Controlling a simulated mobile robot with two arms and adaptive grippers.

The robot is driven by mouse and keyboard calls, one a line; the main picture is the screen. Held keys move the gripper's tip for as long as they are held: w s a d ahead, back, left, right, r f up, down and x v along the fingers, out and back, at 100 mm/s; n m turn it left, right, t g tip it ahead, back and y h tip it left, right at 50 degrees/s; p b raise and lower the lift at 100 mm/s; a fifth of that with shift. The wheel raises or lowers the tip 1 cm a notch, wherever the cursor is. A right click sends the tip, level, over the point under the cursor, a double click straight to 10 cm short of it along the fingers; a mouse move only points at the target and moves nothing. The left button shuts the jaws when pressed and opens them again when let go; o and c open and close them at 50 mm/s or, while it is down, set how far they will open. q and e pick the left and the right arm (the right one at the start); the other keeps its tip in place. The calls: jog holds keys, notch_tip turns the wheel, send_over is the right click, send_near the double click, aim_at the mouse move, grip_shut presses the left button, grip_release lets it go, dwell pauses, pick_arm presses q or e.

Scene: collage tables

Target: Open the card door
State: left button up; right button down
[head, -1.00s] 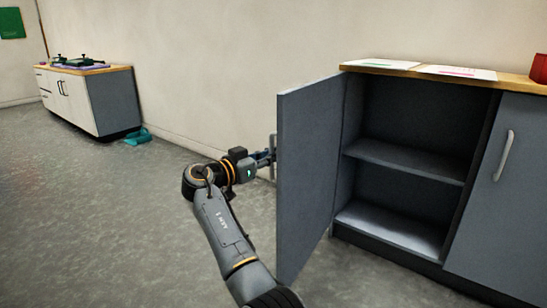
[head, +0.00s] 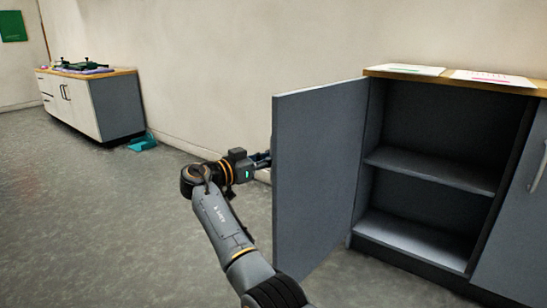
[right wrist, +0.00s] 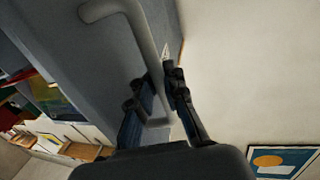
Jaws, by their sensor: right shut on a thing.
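The grey card door (head: 315,180) stands swung wide open at the left of the cabinet, hinged on the cabinet's left side. My right gripper (head: 262,158) reaches its outer face from the left, and the door partly hides the fingers. In the right wrist view the fingers (right wrist: 160,84) are closed around the pale bar handle (right wrist: 138,35) of the door. The cabinet's open compartment (head: 430,130) shows one shelf (head: 432,170) and looks empty. My left gripper is not in view.
Printed sheets (head: 490,78) lie on the wooden top. A second closed door (head: 515,230) is at the right edge. A white and grey cabinet (head: 115,108) stands far left, with a teal item (head: 142,142) on the floor. The floor left of my arm is clear.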

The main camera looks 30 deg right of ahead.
jog(key=c, duration=1.7)
grip_release()
jog(key=shift+w+a+f, duration=0.1)
jog(key=shift+a+f, duration=0.1)
jog(key=shift+a, duration=0.1)
jog(key=shift+o, duration=0.2)
jog(key=shift+w+a+r, duration=0.1)
jog(key=shift+a, duration=0.05)
jog(key=s+a, duration=0.2)
jog(key=a, duration=0.9)
jog(key=shift+a, duration=0.4)
